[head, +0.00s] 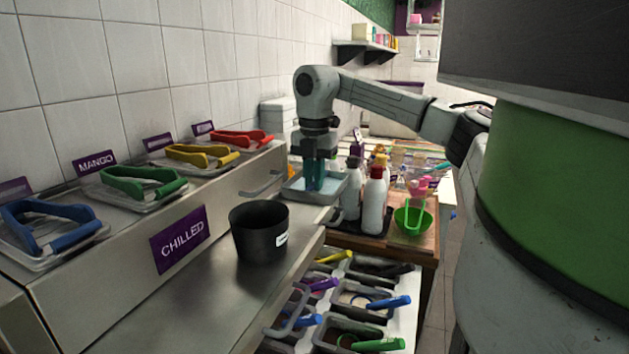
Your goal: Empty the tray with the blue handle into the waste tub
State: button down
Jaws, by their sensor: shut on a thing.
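My gripper (315,165) is above a shallow grey tray (340,186) at the far end of the steel counter. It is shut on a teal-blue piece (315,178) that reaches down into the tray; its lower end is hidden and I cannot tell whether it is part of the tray. A black tub (261,232) with a white label stands on the counter. In the drawer below, one small tray has a blue handle (388,302) and another blue handle (304,321) lies to its left. A larger blue loop handle (45,228) sits on a clear lid at the left.
Green (142,182), yellow (201,154) and red (240,138) loop handles line the chilled unit at left. Bottles (373,203) and a green bowl (413,218) stand on the wooden table at right. The counter in front of the tub is clear.

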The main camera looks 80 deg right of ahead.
jog(key=a+r+p, duration=0.2)
jog(key=a+r, duration=0.3)
jog(key=a, duration=0.3)
jog(key=a+r+p, duration=0.2)
jog(key=a+r, duration=0.3)
jog(key=a, duration=0.4)
jog(key=shift+s+a+r, duration=0.15)
jog(key=shift+a+r, duration=0.05)
jog(key=shift+r, duration=0.1)
dwell(0.5)
dwell(0.3)
